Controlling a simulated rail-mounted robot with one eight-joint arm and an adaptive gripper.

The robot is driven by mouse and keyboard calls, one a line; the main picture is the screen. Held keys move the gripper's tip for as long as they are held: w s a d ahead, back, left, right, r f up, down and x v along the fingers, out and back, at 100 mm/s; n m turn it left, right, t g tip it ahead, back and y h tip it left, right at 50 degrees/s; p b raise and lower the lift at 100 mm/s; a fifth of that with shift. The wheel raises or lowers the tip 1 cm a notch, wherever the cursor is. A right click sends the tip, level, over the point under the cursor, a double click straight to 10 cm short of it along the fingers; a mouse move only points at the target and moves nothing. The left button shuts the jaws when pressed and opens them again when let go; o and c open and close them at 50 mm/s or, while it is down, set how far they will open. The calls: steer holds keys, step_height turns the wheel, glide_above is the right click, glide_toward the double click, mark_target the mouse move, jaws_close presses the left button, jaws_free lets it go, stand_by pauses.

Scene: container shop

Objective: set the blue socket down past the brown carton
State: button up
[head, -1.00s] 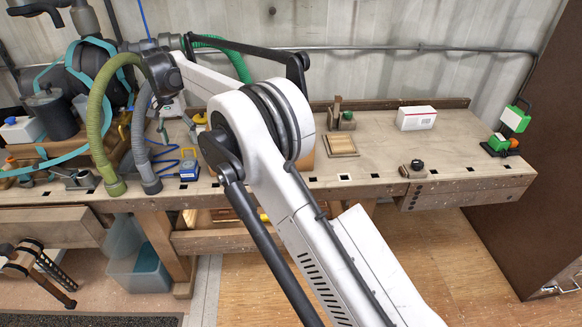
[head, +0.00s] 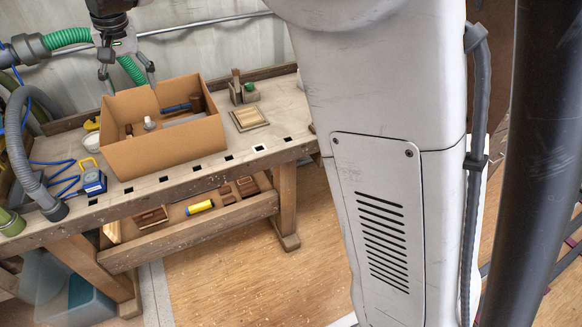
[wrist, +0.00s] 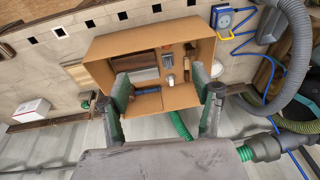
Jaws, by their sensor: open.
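The blue socket (head: 92,182), a small blue block with a yellow handle, sits on the bench just left of the brown carton; it also shows in the wrist view (wrist: 222,17) near the top. The open-topped brown carton (head: 170,150) stands on the bench and fills the middle of the wrist view (wrist: 108,47). My gripper (head: 127,82) is open and empty, above the carton's back side. In the wrist view its two fingers (wrist: 160,88) stand apart in front of the carton. The socket is away from the fingers.
The carton holds a blue-handled tool (head: 178,107) and other small items. A blue cord and a grey hose (head: 22,130) crowd the left. A white box (wrist: 31,109) shows in the wrist view.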

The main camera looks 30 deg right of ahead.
steer(key=s+d+r+t, duration=0.2)
steer(key=s+d+r, duration=0.1)
steer(key=s+d, duration=1.3)
steer(key=s+d+f+t, duration=0.1)
steer(key=s+d+f, duration=0.2)
steer(key=s, duration=0.3)
steer(key=s+d+f+t, duration=0.1)
steer(key=s+d+f, duration=0.2)
steer(key=s, duration=0.3)
steer(key=s+d+f+h, duration=0.1)
steer(key=s+d+f, duration=0.2)
steer(key=s, duration=0.3)
steer(key=shift+s+d+f+t, duration=0.3)
steer(key=shift+f+t, duration=0.1)
steer(key=shift+f, duration=0.45)
